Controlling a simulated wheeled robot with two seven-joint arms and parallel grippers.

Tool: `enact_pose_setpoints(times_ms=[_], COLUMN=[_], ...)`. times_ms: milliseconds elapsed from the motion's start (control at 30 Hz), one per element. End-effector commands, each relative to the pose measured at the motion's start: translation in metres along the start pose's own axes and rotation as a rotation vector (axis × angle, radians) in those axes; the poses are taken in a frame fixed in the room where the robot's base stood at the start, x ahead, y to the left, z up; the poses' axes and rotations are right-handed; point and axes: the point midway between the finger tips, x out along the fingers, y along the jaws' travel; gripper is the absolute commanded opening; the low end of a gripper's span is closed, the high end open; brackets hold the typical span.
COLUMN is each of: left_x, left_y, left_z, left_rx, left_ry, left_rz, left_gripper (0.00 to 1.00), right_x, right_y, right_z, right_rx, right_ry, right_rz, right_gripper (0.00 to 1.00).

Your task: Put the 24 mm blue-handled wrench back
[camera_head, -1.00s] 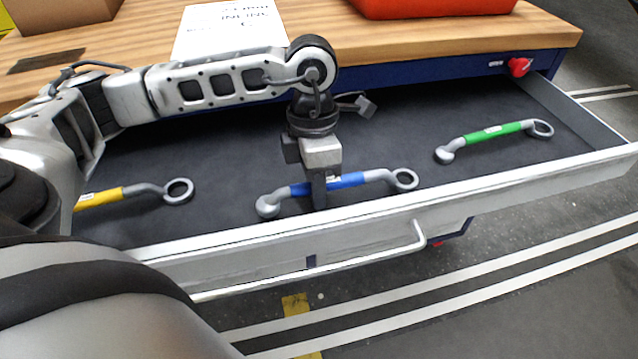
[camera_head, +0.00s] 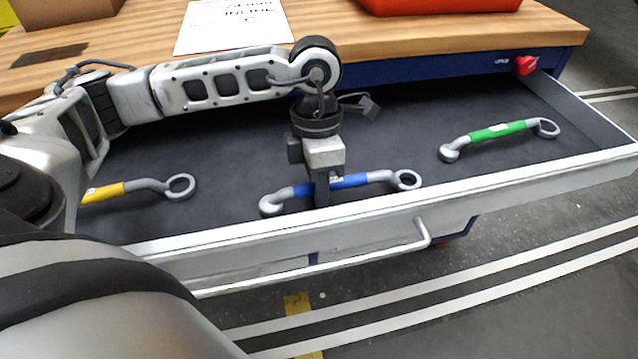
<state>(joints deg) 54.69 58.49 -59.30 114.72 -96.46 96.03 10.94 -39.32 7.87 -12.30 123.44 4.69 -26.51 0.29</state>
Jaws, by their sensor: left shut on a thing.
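The blue-handled wrench (camera_head: 350,181) is in the open drawer (camera_head: 250,135), in the middle between two other wrenches. My left gripper (camera_head: 321,196) points down over it and is shut on its blue handle, left of the handle's middle. The fingers hide part of the handle. The wrench looks at or very near the drawer floor; I cannot tell if it touches. My right gripper is not in view.
A green-handled wrench (camera_head: 497,131) lies to the right in the drawer and a yellow-handled wrench (camera_head: 110,191) to the left. The drawer's front wall (camera_head: 460,195) with its handle (camera_head: 422,232) is close in front. A wooden worktop (camera_head: 430,40) is behind.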

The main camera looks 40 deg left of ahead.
Motion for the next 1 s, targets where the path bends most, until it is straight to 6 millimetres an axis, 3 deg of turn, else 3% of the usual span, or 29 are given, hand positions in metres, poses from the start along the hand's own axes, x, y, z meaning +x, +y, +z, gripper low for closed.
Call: enact_pose_setpoints(times_ms=[200, 233, 300, 800, 1000], left_x=[0.005, 0.004, 0.004, 0.004, -0.016], left_y=[0.001, 0.001, 0.001, 0.001, -0.003], left_z=[0.001, 0.001, 0.001, 0.000, -0.001], left_rx=[0.001, 0.001, 0.001, 0.000, -0.001], left_ry=[-0.002, -0.002, -0.002, 0.002, 0.001], left_rz=[0.000, 0.001, 0.000, -0.001, 0.000], left_gripper=[0.00, 0.25, 0.44, 0.45, 0.45], right_x=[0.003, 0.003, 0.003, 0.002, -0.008], right_y=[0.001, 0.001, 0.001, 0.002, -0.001], right_z=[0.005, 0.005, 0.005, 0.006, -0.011], right_rx=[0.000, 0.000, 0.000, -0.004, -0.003], right_ry=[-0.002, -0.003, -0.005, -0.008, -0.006], right_rz=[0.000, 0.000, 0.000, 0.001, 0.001], right_gripper=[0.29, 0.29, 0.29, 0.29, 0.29])
